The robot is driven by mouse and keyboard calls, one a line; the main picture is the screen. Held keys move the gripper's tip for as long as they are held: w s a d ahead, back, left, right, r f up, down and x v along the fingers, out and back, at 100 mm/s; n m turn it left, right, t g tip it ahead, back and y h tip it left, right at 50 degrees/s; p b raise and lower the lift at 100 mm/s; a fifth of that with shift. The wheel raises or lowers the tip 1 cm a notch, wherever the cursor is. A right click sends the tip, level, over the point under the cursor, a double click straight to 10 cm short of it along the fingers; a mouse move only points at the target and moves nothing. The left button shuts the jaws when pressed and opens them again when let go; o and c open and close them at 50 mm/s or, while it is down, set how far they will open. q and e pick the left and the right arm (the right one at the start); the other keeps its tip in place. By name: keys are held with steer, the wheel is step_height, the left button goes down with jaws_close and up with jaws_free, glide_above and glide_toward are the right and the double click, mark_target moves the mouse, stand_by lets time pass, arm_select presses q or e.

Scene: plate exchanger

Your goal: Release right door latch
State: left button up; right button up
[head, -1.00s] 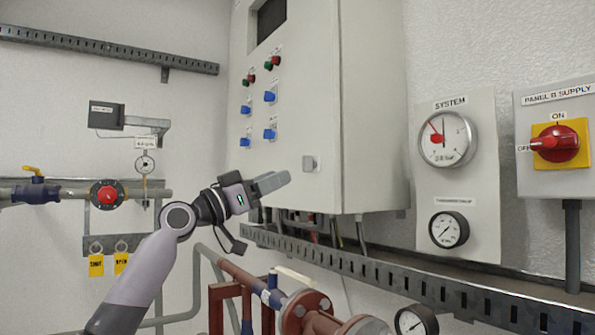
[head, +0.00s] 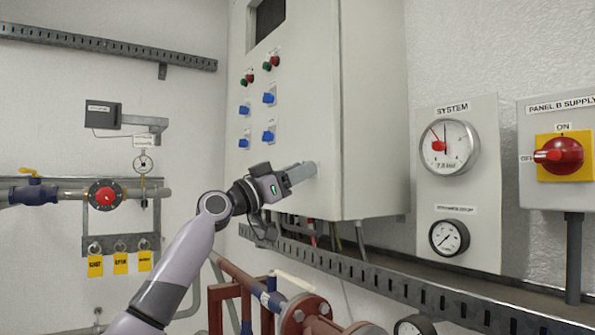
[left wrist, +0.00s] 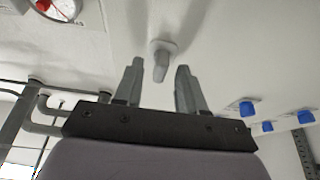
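In the left wrist view my left gripper (left wrist: 160,70) is open, with one finger on each side of the latch's lower end. Gaps show between the latch and both fingers, so it is not clamped. My right gripper is not in view.
Blue switches (head: 268,98) sit higher on the door, left of the latch. A slotted cable tray (head: 370,274) and red pipework (head: 297,315) run below the cabinet. A pressure gauge panel (head: 487,200) and red rotary switch (head: 558,155) are at right.

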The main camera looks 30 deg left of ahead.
arm_select(q)
jaws_close()
steer(key=shift+m+h, duration=0.4)
steer(key=shift+m, duration=0.1)
steer(key=shift+w+a+r+m+g+h+p, duration=0.1)
steer(key=shift+m+g+h+p, duration=0.8)
steer(key=shift+m, duration=2.65)
steer(key=shift+s+a+r+m+g+h+p, duration=0.1)
steer(key=shift+m+g+h+p, duration=0.2)
steer(key=shift+m+g+p, duration=2.2)
steer(key=shift+w+a+r+m+g+h+b, duration=0.1)
steer(key=shift+m+g+h+b, duration=0.45)
steer(key=shift+m, duration=4.1)
steer(key=shift+f, duration=0.1)
